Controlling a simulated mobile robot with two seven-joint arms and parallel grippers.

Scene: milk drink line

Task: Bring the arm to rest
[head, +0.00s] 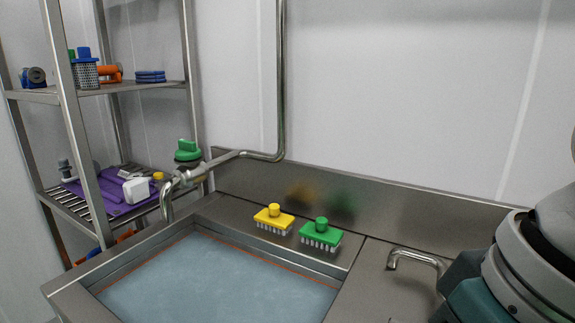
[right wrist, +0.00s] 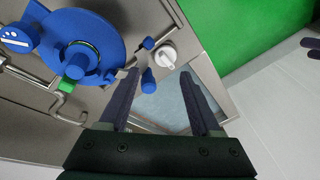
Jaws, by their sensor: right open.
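My right gripper (right wrist: 159,75) shows in the right wrist view with its two dark fingers spread apart and nothing between them. It is above a steel counter and a water-filled basin, which shows between and beyond the fingers. In the head view part of my right arm (head: 535,265) fills the lower right corner; its gripper is out of that picture. My left gripper is in neither view.
In the head view a water-filled sink (head: 70,292) has a yellow brush (head: 273,222) and a green brush (head: 320,236) behind it. A steel rack (head: 68,95) stands left. In the wrist view a blue round part (right wrist: 110,35) lies left of the fingers, near a white knob (right wrist: 166,53).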

